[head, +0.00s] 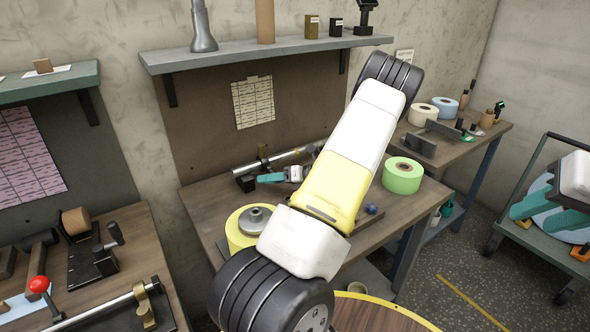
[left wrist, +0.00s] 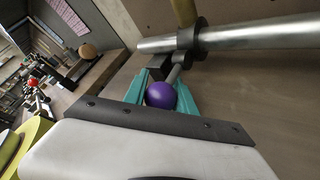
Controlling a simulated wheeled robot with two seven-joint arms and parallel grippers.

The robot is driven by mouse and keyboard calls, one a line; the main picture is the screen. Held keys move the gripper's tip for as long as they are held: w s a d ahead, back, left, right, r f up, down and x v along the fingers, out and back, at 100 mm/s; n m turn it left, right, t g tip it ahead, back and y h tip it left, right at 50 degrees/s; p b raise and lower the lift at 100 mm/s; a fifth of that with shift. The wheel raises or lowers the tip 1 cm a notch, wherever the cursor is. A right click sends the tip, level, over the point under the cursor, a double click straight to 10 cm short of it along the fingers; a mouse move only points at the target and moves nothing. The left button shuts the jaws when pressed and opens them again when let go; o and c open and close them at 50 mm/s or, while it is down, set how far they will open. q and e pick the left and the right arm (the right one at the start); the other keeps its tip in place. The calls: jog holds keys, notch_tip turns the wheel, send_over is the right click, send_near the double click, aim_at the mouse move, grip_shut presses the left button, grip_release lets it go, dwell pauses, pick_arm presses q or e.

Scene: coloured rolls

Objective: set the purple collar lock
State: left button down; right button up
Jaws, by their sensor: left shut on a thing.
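A purple ball knob (left wrist: 161,95) is on a short grey lever below a dark collar (left wrist: 188,38) around a silver shaft (left wrist: 245,36). The shaft also shows in the head view (head: 290,158), at the back of the middle table. My left gripper (left wrist: 160,98) has its teal fingers on either side of the knob and is shut on it. In the head view my left gripper (head: 270,178) is small beside the shaft's left end; the knob cannot be made out there. My right gripper (head: 550,212) is at the far right, teal fingers apart.
A yellow roll (head: 235,235) and a green roll (head: 402,176) are on the middle table (head: 205,200). My arm crosses above it. A left table has a red knob (head: 39,284) and another shaft (head: 95,305). A cart (head: 545,240) with a pale blue disc stands right.

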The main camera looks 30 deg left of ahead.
pick_arm(q)
jog(key=shift+r, duration=0.15)
dwell(0.5)
jog(key=h, duration=0.1)
jog(key=r+m+h, duration=0.1)
jog(key=shift+h, duration=0.3)
jog(key=r+m+g+h, duration=0.1)
jog(key=h, duration=0.1)
jog(key=shift+a+r+m+h, duration=0.1)
jog(key=shift+m+h, duration=0.2)
jog(key=shift+h, duration=0.1)
jog(key=h, duration=0.1)
jog(key=r+m+g+h, duration=0.1)
jog(key=shift+w+a+h, duration=0.15)
jog(key=shift+a+h, duration=0.1)
jog(key=shift+h, duration=0.15)
jog(key=shift+w+a+r+m+g+h, duration=0.1)
jog(key=shift+a+r+m+g+h, duration=0.15)
jog(key=shift+m+g+h, duration=0.3)
jog(key=shift+w+a+r+m+g+h, duration=0.1)
jog(key=shift+r+m+g+h, duration=0.2)
jog(key=shift+h, duration=0.45)
jog(key=c, duration=1)
grip_release()
jog(key=shift+c, duration=0.2)
